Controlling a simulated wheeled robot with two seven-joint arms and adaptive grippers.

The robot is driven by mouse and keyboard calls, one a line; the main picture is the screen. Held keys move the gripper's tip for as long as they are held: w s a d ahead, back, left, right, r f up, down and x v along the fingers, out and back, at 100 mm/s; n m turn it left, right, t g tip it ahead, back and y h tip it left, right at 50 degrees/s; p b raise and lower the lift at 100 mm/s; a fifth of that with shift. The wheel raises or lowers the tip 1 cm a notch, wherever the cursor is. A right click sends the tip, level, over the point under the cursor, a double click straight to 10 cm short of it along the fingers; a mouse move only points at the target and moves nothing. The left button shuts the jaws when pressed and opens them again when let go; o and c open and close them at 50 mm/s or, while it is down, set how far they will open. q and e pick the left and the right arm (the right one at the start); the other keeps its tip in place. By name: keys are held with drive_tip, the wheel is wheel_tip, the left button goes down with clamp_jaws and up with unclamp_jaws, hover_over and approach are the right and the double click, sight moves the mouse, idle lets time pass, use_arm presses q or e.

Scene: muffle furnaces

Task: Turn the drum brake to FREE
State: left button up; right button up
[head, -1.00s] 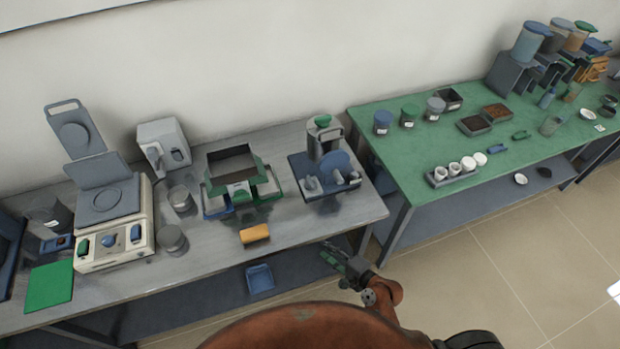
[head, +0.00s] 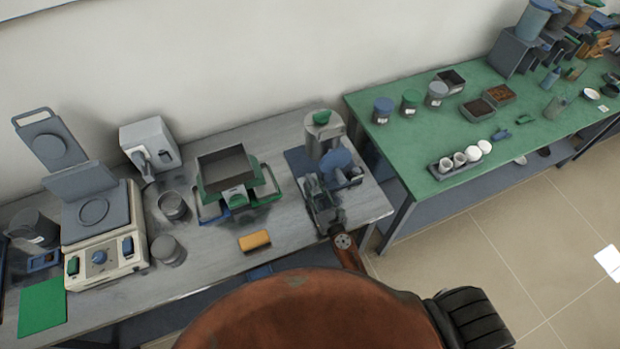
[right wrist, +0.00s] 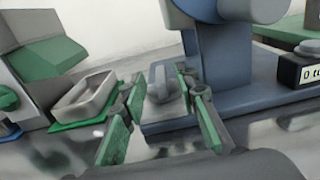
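The drum device stands at the right end of the grey bench, with a blue base (head: 297,158), a grey drum with a green top (head: 323,130) and a blue disc (head: 337,159). My right gripper (head: 313,182) is at the front left of this device and covers part of its base. In the right wrist view my right gripper (right wrist: 160,88) is open, its green-padded fingers apart. A small grey-blue upright piece (right wrist: 163,77), possibly the brake lever, shows between the fingertips; contact cannot be told. No FREE marking is readable. My left gripper is out of view.
A green-and-grey box device (head: 229,175) stands left of the drum device, with a yellow block (head: 254,241) in front. A light grey tray (right wrist: 84,100) lies left of the fingers. The blue post (right wrist: 210,55) stands close on the right. A green table (head: 410,155) is farther right.

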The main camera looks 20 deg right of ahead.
sight(310, 180)
drive_tip(key=w, duration=0.2)
drive_tip(key=shift+w+a, duration=0.1)
drive_tip(key=shift+w, duration=0.75)
drive_tip(key=c, duration=0.8)
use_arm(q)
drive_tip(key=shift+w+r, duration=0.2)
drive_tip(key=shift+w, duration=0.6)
use_arm(e)
clamp_jaws()
